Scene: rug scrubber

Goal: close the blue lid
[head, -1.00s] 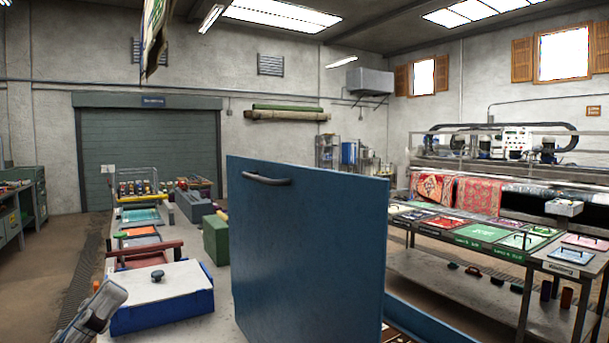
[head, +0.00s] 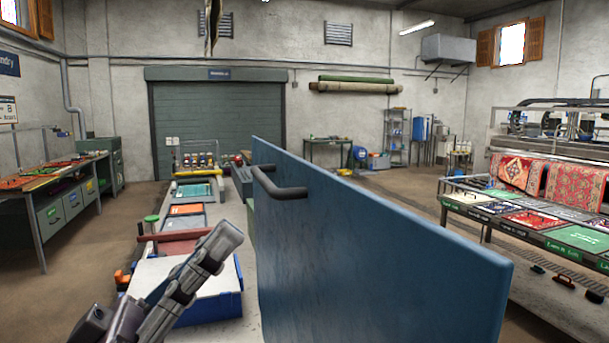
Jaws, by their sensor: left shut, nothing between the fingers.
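The blue lid (head: 370,240) stands upright, raised open, and fills the centre and lower right of the head view. A dark bar handle (head: 280,187) is fixed near its upper left edge. The box under the lid is hidden or out of frame. My left gripper (head: 222,243) is shut and empty, in the lower left of the view. It shows to the left of the lid, apart from the handle in the picture. My right gripper is not in view.
A small blue box with a white lid (head: 215,283) sits on the long bench behind my left gripper. Several coloured trays (head: 194,192) lie farther along the bench. A table with coloured panels (head: 527,218) stands at the right. Open floor (head: 110,235) shows at the left.

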